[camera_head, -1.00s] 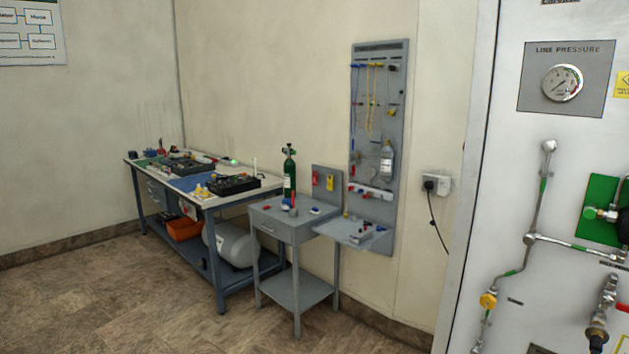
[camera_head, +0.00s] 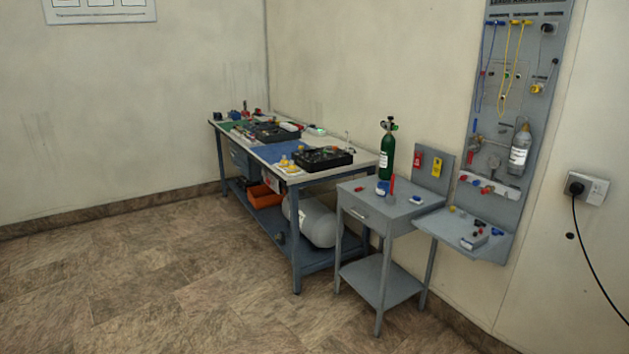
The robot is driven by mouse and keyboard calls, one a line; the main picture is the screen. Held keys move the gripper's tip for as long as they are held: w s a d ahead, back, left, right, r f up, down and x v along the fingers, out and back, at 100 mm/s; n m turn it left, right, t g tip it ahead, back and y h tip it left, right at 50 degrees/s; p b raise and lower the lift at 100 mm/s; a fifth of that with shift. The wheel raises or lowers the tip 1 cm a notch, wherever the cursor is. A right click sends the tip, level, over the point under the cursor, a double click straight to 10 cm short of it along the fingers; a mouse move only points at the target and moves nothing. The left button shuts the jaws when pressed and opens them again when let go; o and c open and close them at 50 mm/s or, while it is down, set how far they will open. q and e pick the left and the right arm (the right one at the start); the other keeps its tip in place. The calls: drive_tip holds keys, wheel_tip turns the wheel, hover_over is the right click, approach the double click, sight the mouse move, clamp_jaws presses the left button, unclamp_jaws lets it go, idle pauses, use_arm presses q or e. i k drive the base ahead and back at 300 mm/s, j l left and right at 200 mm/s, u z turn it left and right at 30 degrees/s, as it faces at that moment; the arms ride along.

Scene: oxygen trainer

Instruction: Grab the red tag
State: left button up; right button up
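A red tag (camera_head: 417,160) hangs on the small grey upright panel (camera_head: 447,167) at the back of a small grey side table (camera_head: 351,192). A yellow tag (camera_head: 437,166) hangs just to its right on the same panel. The red tag is small in the picture and its details cannot be read. Neither of my grippers is in view.
A green cylinder (camera_head: 386,155) stands on the side table, left of the tags. A long workbench (camera_head: 334,168) with trays is further left. A tall grey tool panel (camera_head: 543,88) with a shelf (camera_head: 462,239) stands right. The floor (camera_head: 150,275) in front is clear.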

sight(417, 163)
drive_tip(key=i+u, duration=0.2)
drive_tip(key=i, duration=2.2)
